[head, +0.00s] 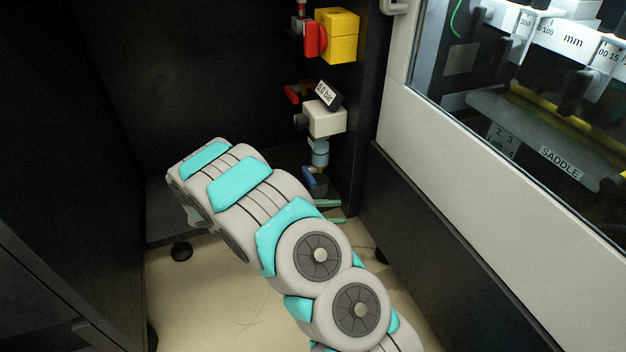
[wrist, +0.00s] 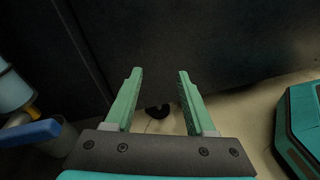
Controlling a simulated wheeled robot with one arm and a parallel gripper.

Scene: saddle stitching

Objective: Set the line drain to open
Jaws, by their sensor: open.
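The line drain shows as a blue lever (head: 309,177) under a pale blue bowl (head: 320,152), low on the dark panel. In the wrist view the blue lever (wrist: 30,133) lies at the lower left, beside the bowl (wrist: 12,90) and a small brass-yellow fitting (wrist: 33,111). My gripper (wrist: 158,74) is open, with nothing between its green fingers. The lever is outside the fingers, to the left of them in the wrist view. In the head view only the green fingers (head: 336,211) show past my arm, just below the lever; the gripper body is hidden.
Above the bowl are a white regulator block (head: 325,118), a gauge (head: 329,94), and a yellow block (head: 338,36) with a red handle (head: 314,40). Dark cabinet walls close in the recess. The white-framed machine window (head: 530,110) is at right. Pale floor (head: 210,300) lies below.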

